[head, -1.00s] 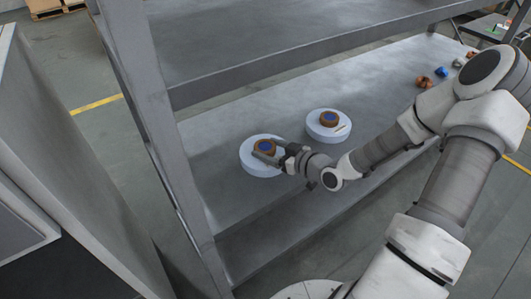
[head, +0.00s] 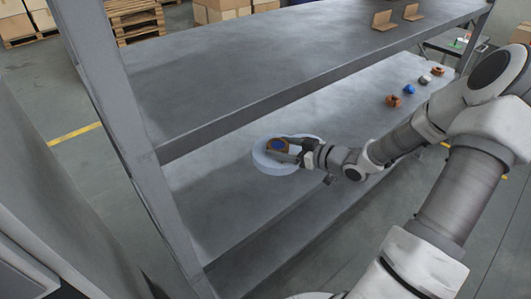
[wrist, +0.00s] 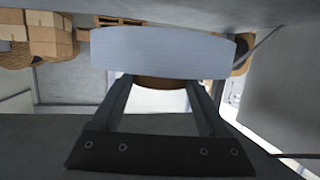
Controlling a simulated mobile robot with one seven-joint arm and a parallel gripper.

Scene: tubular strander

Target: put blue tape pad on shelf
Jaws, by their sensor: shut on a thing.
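The tape pad (head: 272,166) is a pale blue-white disc with a brown knob (head: 272,146) that has a blue centre. It is over the lower shelf board (head: 225,200). My gripper (head: 286,150) reaches in from the right and is shut on the brown knob. In the wrist view the disc's pale rim (wrist: 165,55) spans the top, and the brown knob (wrist: 158,82) sits between my fingertips. I cannot tell whether the disc touches the board. A second pale disc (head: 312,142) is mostly hidden behind it.
The upper shelf board (head: 250,65) overhangs behind, with brown angled pieces (head: 382,20) at its far end. A grey post (head: 125,130) stands left. Several small brown, blue and grey parts (head: 409,89) lie at the lower board's far right. The lower board's middle is clear.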

